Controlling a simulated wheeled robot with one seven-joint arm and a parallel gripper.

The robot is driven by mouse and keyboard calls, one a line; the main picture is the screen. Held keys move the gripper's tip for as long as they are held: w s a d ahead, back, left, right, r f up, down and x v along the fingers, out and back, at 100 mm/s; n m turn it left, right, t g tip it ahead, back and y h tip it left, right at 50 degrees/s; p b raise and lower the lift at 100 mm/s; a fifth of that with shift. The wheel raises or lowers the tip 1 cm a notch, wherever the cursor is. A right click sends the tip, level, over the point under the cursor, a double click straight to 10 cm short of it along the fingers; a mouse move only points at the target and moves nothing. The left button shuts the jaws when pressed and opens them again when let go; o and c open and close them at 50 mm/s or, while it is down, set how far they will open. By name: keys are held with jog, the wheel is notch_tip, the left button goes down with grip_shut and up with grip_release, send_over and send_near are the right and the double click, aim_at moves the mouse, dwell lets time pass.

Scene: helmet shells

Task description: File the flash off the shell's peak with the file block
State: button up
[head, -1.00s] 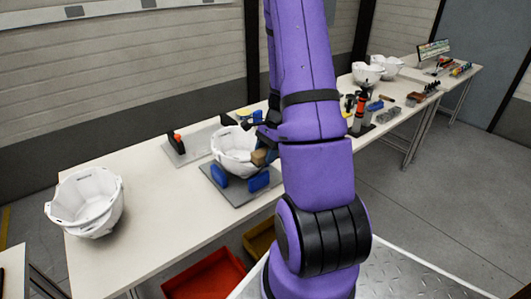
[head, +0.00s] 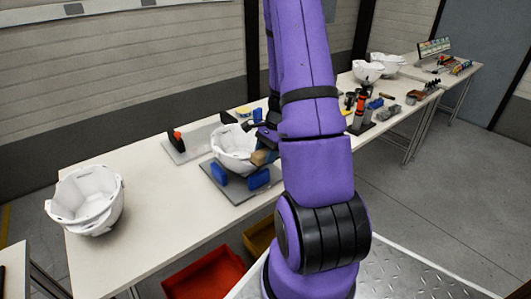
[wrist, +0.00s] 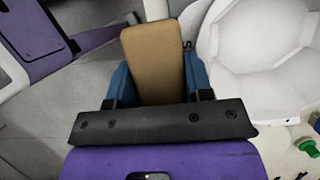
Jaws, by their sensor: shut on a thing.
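A white helmet shell (head: 232,150) sits open side up in a fixture with blue pads (head: 258,179) on a grey plate on the bench. My gripper (wrist: 157,78) is shut on the file block (wrist: 152,52), a tan block between blue fingers. In the head view the file block (head: 262,158) is at the right side of the shell, close to its rim. In the wrist view the shell (wrist: 262,62) is to the right of the block, very near it. I cannot tell whether they touch. My arm hides part of the shell's right side, and the flash is too small to make out.
More white shells (head: 86,205) stand at the bench's left end. An orange-and-black clamp (head: 178,142) stands on a plate behind the fixture. A red bin (head: 205,274) and a yellow bin (head: 257,241) lie below. Tools and shells (head: 368,72) crowd the right; the front-left benchtop is clear.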

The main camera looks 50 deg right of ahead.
jog(key=shift+f, duration=0.45)
jog(key=shift+s+d+r, duration=0.1)
jog(key=shift+s+d, duration=0.15)
jog(key=shift+d, duration=0.7)
jog(key=shift+w+a, duration=0.25)
jog(key=shift+a, duration=0.75)
jog(key=shift+w+a, duration=0.2)
jog(key=shift+a, duration=0.75)
jog(key=shift+d, duration=0.15)
jog(key=shift+s+d+f, duration=0.1)
jog(key=shift+s+d, duration=0.15)
jog(key=shift+d, duration=0.65)
jog(key=shift+s+d+f, duration=0.1)
jog(key=shift+s+d, duration=0.1)
jog(key=shift+d, duration=0.7)
jog(key=shift+w+a, duration=0.25)
jog(key=shift+a, duration=0.75)
jog(key=shift+w+a, duration=0.2)
jog(key=shift+a, duration=0.75)
jog(key=shift+s+d+f, duration=0.15)
jog(key=shift+s+d, duration=0.05)
jog(key=shift+d, duration=0.8)
